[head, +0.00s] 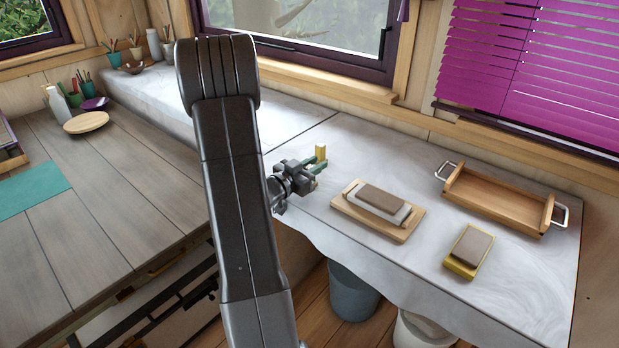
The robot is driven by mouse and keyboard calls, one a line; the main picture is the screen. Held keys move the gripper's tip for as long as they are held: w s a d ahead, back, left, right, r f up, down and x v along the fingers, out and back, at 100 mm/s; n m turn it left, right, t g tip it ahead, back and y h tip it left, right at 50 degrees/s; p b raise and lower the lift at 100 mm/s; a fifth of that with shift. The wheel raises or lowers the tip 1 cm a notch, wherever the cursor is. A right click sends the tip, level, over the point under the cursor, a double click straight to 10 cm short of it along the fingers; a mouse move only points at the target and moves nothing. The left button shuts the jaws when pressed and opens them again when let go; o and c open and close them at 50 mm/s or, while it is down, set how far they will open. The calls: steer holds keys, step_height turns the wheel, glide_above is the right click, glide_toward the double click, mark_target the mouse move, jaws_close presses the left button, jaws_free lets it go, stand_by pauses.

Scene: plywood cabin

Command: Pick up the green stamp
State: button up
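A small upright piece with a pale yellow body (320,152) and green parts by it stands at my fingertips on the grey-white counter (350,150). It may be the green stamp, but it is too small and partly covered to be sure. My gripper (316,164) reaches it from the left, low over the counter. The fingers overlap the piece in this view, so I cannot tell whether they are shut on it or only beside it. The piece's lower part is hidden by the gripper.
Right of my gripper lies a wooden board (402,234) with a stacked grey and brown block. Further right are a yellow-based block (460,268) and a wooden tray (492,205) with metal handles. Bins (353,295) stand below. The wooden desk (110,170) is left.

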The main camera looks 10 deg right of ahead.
jaws_close()
steer(key=shift+r, duration=0.1)
step_height(320, 180, up, 10)
stand_by(0.3)
